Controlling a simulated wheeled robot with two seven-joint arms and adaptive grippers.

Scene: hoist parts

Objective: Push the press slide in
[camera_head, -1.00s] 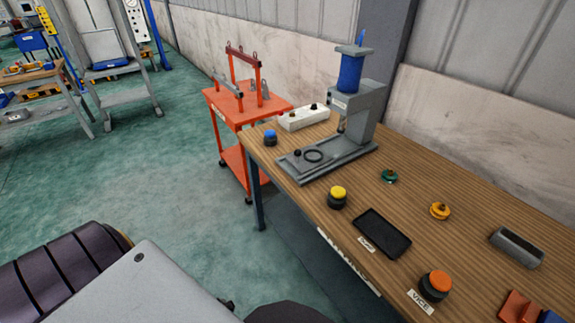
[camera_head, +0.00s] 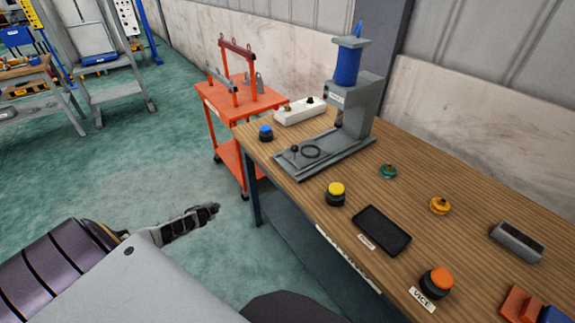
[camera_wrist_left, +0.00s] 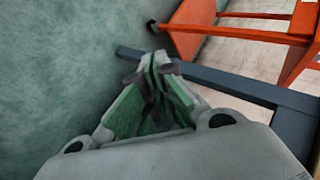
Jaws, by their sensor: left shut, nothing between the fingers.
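The press (camera_head: 358,105) stands at the far left end of the wooden table, grey with a blue cylinder on top. Its flat slide (camera_head: 296,160) sticks out of the press toward the front left, with a small black knob (camera_head: 294,149) and a dark ring on it. My left gripper (camera_head: 213,210) is shut and empty, in the air over the floor to the left of the table and clear of the slide. In the left wrist view my fingers (camera_wrist_left: 155,62) are closed together. My right gripper is not in view.
The wooden table (camera_head: 460,255) carries a blue button (camera_head: 265,132), a yellow button (camera_head: 336,193), an orange button (camera_head: 436,281) and a black tray (camera_head: 382,230). A white box (camera_head: 300,111) lies beside the press. An orange trolley (camera_head: 231,150) stands behind the table's left end.

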